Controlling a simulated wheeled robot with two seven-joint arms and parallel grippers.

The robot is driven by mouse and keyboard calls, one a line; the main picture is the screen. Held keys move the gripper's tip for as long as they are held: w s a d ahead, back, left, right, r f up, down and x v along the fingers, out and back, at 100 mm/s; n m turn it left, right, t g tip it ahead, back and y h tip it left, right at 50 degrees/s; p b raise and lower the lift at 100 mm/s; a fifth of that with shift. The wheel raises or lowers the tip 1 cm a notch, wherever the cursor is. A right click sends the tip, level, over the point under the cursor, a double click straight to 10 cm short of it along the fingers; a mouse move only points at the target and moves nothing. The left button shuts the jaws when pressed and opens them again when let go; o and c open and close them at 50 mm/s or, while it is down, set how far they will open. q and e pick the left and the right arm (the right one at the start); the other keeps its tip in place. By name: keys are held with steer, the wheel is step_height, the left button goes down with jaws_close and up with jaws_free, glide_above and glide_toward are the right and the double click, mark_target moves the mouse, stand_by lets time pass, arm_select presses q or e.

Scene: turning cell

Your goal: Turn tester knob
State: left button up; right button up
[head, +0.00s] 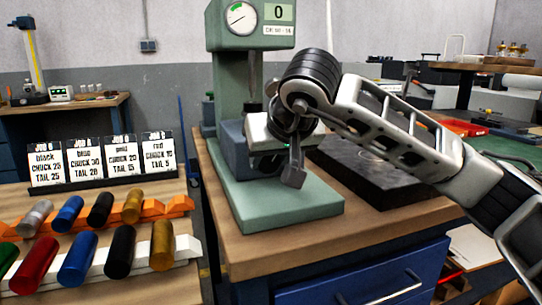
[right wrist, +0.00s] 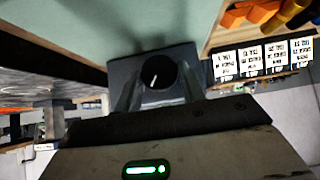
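The tester (head: 230,70) is a tall green machine with a dial gauge (head: 241,18) and a display (head: 279,12) reading 0. My right gripper (head: 285,165) is at its lower part, beside a dark blue-grey block (head: 233,150) on the green base (head: 280,205). In the right wrist view, a dark round knob (right wrist: 159,73) with a short white mark lies between the two fingertips of the right gripper (right wrist: 160,85). The fingers are apart, one on each side; whether they press on the knob cannot be told. The knob is hidden in the head view. My left gripper is out of view.
A black plate (head: 375,170) lies right of the tester on the wooden bench. At left, coloured cylinders (head: 78,258) rest on racks before a row of job cards (head: 100,160). Blue drawers (head: 370,275) are below the bench.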

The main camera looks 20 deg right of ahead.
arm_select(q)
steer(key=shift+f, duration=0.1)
arm_select(e)
steer(key=shift+d+f+m+y+b, duration=0.15)
steer(key=shift+m+y+b, duration=0.25)
steer(key=shift+y+b, duration=0.2)
steer(key=m+y+b, duration=0.1)
steer(key=y+b, duration=0.1)
steer(key=m+y+b, duration=0.1)
steer(key=y+b, duration=0.1)
steer(key=shift+d+f, duration=0.15)
steer(key=shift+d, duration=0.25)
steer(key=shift+m+y, duration=0.3)
steer(key=shift+y, duration=0.1)
steer(key=shift+t+y+b, duration=0.3)
steer(key=shift+y+b, duration=0.1)
steer(key=shift+b, duration=0.25)
steer(key=shift+m, duration=0.4)
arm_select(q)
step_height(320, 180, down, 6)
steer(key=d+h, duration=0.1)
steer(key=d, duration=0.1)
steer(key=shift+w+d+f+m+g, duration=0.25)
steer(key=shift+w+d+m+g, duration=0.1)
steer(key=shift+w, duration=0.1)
arm_select(e)
steer(key=shift+y, duration=0.3)
